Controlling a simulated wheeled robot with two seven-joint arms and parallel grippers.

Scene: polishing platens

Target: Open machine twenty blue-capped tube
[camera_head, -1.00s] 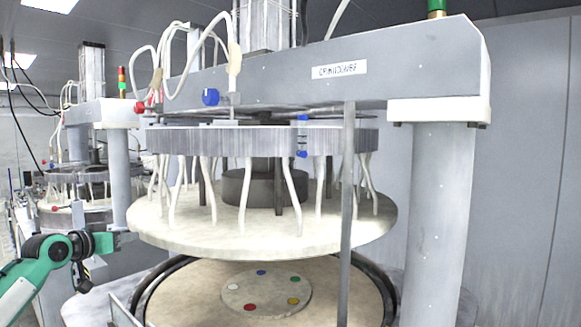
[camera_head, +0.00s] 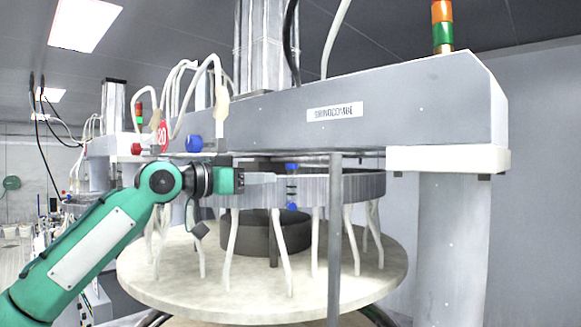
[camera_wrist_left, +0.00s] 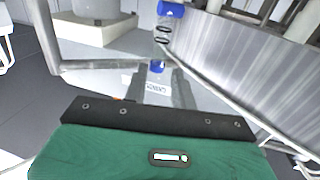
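Machine twenty carries a red tag with 20 on it (camera_head: 162,135). The blue-capped tube stands upright at the outer side of its grey ring, with its upper blue cap (camera_head: 291,168) and a lower blue part. In the left wrist view the cap (camera_wrist_left: 171,9) is at the top, above clear tube with dark rings. My left gripper (camera_head: 274,179) reaches in from the left and points at the tube, its tips just short of it. It looks open and empty; its fingers (camera_wrist_left: 157,78) point up the left wrist view toward the tube's lower end. My right gripper is not in view.
A blue knob (camera_head: 193,143) and pale hoses hang close above my left wrist. The grey ring (camera_head: 355,187) has several white legs over a round pale platen (camera_head: 300,270). A thin vertical post (camera_head: 335,240) stands right of the tube. A beam (camera_head: 400,100) spans overhead.

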